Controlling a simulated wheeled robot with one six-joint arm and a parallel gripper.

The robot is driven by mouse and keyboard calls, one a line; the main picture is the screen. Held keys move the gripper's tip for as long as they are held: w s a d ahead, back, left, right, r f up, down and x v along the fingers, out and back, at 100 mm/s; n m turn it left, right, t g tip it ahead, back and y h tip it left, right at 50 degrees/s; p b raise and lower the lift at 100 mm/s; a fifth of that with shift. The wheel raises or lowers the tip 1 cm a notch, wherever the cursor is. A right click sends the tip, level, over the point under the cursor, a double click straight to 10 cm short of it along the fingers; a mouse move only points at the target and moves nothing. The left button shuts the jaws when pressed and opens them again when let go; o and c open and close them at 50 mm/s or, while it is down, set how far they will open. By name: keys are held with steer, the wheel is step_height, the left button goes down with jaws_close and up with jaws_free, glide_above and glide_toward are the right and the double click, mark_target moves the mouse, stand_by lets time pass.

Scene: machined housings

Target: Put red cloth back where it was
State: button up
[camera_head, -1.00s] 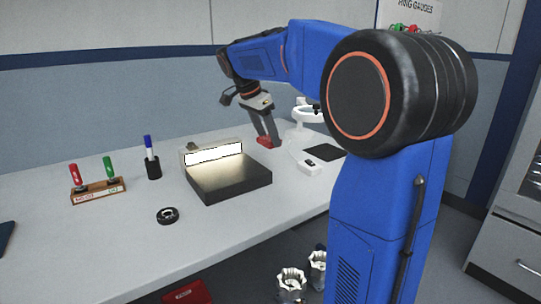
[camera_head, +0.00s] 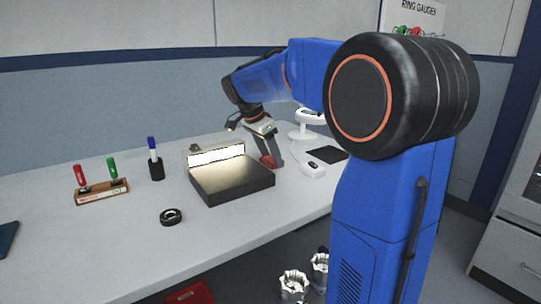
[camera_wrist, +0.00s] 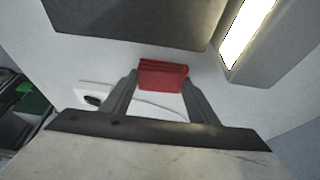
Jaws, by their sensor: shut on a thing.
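The red cloth (camera_wrist: 162,76) is a small folded bundle between the fingertips of my gripper (camera_wrist: 160,82) in the wrist view. My gripper is shut on it. In the head view my gripper (camera_head: 269,160) points down just right of the dark inspection block, with the red cloth (camera_head: 267,161) at its tips, low over the white bench. I cannot tell whether the cloth touches the bench top.
A dark block with a lit panel (camera_head: 232,182) stands left of my gripper. A white device (camera_head: 312,169), a black pad (camera_head: 327,154) and a white stand (camera_head: 306,120) are to the right. A black ring (camera_head: 171,217), marker holder (camera_head: 102,193) and black pen cup (camera_head: 157,171) are farther left.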

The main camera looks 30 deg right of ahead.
steer(key=o, duration=1)
steer(key=shift+r, duration=0.1)
steer(key=v, duration=1.2)
steer(key=shift+r, duration=0.1)
